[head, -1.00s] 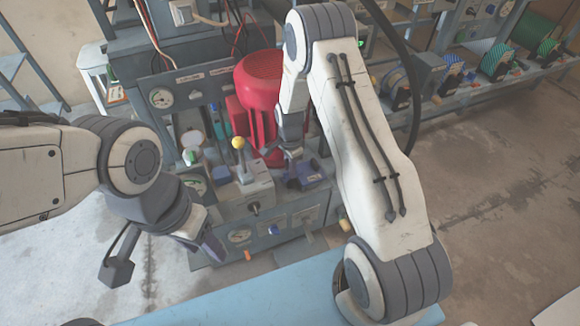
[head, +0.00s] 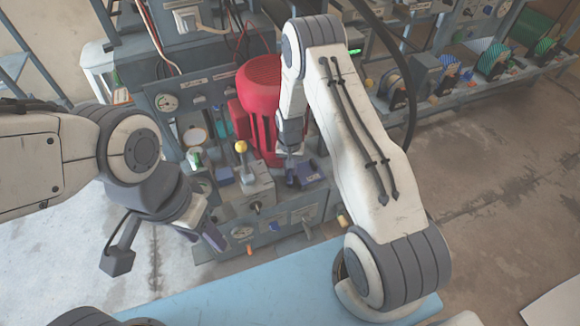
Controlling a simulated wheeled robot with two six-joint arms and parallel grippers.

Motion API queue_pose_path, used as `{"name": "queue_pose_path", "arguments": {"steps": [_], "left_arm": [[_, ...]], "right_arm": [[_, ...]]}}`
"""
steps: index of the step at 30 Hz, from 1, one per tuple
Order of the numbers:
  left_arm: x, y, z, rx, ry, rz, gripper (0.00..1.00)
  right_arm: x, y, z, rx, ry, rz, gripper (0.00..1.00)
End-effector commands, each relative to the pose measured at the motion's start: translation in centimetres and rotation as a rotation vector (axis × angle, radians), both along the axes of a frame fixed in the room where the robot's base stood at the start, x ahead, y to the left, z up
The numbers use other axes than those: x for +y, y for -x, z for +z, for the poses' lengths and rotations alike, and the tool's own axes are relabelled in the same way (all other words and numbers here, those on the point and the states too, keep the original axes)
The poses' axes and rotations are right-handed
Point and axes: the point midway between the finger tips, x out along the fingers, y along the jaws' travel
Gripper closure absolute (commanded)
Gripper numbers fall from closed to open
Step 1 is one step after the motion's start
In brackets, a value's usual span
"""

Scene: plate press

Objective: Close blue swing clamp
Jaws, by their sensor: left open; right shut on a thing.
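The blue swing clamp is probably the blue part (head: 310,174) on the right of the press deck, partly covered by my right gripper (head: 290,180). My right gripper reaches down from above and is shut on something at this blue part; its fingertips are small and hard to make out. My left gripper (head: 203,232) hangs open at the front left of the press, apart from the clamp. A lever with a yellow knob (head: 241,147) stands upright on a grey block to the left of the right gripper.
A red motor (head: 262,90) stands behind the deck. A blue table top (head: 250,300) lies in front. Shelves with cable spools (head: 494,62) stand at the back right.

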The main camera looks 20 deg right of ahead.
Motion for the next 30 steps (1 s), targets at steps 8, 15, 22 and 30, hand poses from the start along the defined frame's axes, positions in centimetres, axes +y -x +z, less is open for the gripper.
{"name": "queue_pose_path", "arguments": {"steps": [8,15,22,30], "left_arm": [[0.0,0.0,1.0,0.000,0.000,0.000,0.50],[0.0,0.0,1.4,0.000,0.000,0.000,0.50],[0.0,0.0,1.6,0.000,0.000,0.000,0.50],[0.0,0.0,1.7,0.000,0.000,0.000,0.50]], "right_arm": [[0.1,0.0,0.1,0.000,0.000,0.243,1.00],[0.1,-0.1,0.1,-0.001,-0.001,0.397,1.00],[0.1,-0.1,0.1,-0.001,-0.001,0.479,1.00],[0.1,-0.1,0.1,-0.002,0.001,0.509,1.00]]}}
